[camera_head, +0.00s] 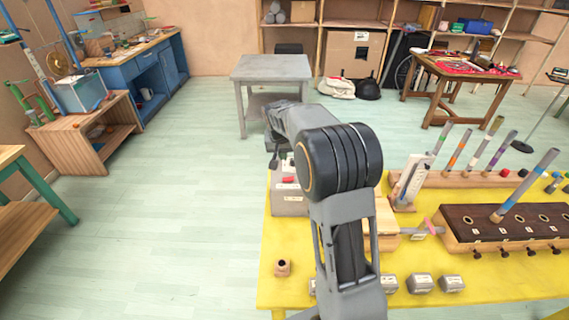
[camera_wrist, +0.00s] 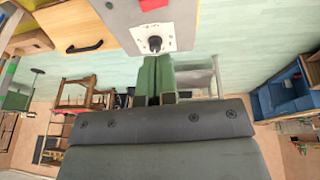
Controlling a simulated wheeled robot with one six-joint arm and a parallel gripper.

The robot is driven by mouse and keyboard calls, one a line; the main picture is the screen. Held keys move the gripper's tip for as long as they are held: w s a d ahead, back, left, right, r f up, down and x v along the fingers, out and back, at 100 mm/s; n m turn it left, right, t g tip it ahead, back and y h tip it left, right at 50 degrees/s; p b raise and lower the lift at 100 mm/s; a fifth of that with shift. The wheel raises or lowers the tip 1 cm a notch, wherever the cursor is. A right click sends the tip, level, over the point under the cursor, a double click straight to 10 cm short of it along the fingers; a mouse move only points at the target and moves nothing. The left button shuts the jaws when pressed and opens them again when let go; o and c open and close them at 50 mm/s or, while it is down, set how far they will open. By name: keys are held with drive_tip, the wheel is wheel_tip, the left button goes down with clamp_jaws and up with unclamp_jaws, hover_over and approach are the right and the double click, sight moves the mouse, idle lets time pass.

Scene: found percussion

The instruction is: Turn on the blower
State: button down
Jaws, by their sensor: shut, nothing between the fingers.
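A light grey box, which looks like the blower (camera_head: 287,204), stands at the left back of the yellow table, partly hidden by my arm. It has a red part on it. In the wrist view its pale panel (camera_wrist: 178,37) carries a black knob (camera_wrist: 155,44) with marks around it, and the red part shows at the top edge. My gripper (camera_wrist: 157,58) has its green fingers shut together and empty. The fingertips appear right by the knob; I cannot tell whether they touch it. In the head view my gripper is mostly hidden near the box.
The yellow table (camera_head: 400,297) also holds a dark-topped wooden block (camera_head: 515,226), several coloured tubes, small grey boxes and a small brown pot (camera_head: 282,268). A wooden drawer front with a black handle (camera_wrist: 84,46) is beside the panel. A grey table (camera_head: 272,68) stands behind; the floor left is clear.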

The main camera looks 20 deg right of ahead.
drive_tip(key=shift+v, duration=1)
drive_tip(key=shift+s+d+r+b, duration=0.25)
drive_tip(key=shift+d+b, duration=0.25)
drive_tip(key=shift+b, duration=1.4)
drive_tip(key=shift+w, duration=0.1)
drive_tip(key=p, duration=0.2)
approach(291, 178)
drive_tip(key=x, duration=0.5)
drive_tip(key=shift+w+d, duration=0.1)
drive_tip(key=shift+w, duration=0.35)
drive_tip(key=shift+s+d+f, duration=0.1)
drive_tip(key=shift+d+f, duration=0.05)
drive_tip(key=shift+f, duration=0.7)
